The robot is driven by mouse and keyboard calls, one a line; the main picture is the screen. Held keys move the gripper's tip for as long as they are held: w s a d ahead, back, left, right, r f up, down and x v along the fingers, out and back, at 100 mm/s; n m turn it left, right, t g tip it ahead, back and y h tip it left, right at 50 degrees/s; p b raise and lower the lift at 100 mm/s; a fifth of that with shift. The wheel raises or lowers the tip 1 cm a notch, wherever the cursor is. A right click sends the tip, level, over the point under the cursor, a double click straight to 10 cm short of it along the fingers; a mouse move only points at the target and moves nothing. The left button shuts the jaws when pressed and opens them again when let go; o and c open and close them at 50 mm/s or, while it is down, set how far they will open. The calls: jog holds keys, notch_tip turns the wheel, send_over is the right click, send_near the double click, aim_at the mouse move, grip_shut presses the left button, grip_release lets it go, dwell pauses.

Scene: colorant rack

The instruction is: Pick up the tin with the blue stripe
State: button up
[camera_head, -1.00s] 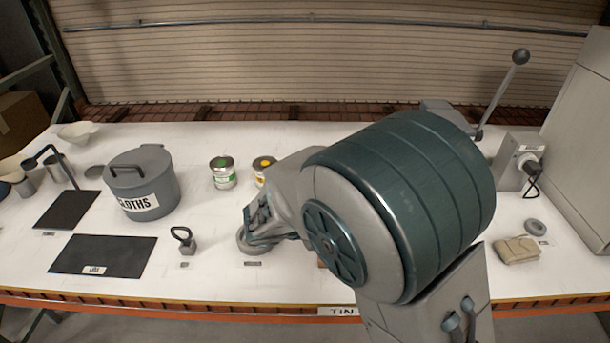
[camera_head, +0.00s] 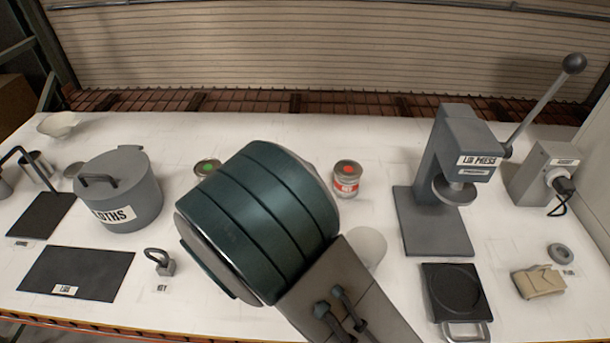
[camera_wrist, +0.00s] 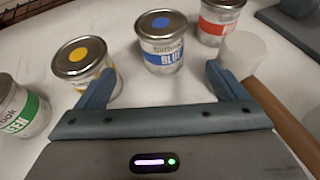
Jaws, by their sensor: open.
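The tin with the blue stripe (camera_wrist: 163,42) stands upright in the wrist view, with a blue dot on its lid and a "BLUE" label. In the head view my arm hides it. My gripper (camera_wrist: 160,84) is open and empty. Its two fingers point toward the blue tin, which stands just beyond and between them, apart from both. The yellow tin (camera_wrist: 82,64) stands left of it, close to the left finger. The red tin (camera_wrist: 219,20) stands to its right and farther back; it also shows in the head view (camera_head: 346,180). The green tin (camera_wrist: 18,108) is at the left edge.
A mallet with a pale round head (camera_wrist: 243,53) and wooden handle (camera_wrist: 285,122) lies beside the right finger. In the head view a lid press (camera_head: 455,170) stands right, with a dark tray (camera_head: 453,292) before it. A cloths pot (camera_head: 118,190) stands left.

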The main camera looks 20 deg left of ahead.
jog(key=p+x, duration=0.1)
jog(key=x, duration=0.5)
jog(key=shift+w+a+f, duration=0.1)
jog(key=shift+a+f, duration=0.05)
jog(key=shift+f, duration=0.05)
jog(key=x, duration=0.1)
jog(key=p+x, duration=0.1)
jog(key=x, duration=0.1)
jog(key=p+x, duration=0.1)
jog(key=shift+w+d+r, duration=0.15)
jog(key=shift+w+d, duration=0.1)
jog(key=shift+d, duration=0.1)
jog(key=shift+w+d+f, duration=0.1)
jog(key=shift+w+f, duration=0.2)
jog(key=shift+w, duration=0.25)
jog(key=c, duration=1.1)
jog(key=shift+c, duration=0.5)
jog(key=shift+r, duration=0.2)
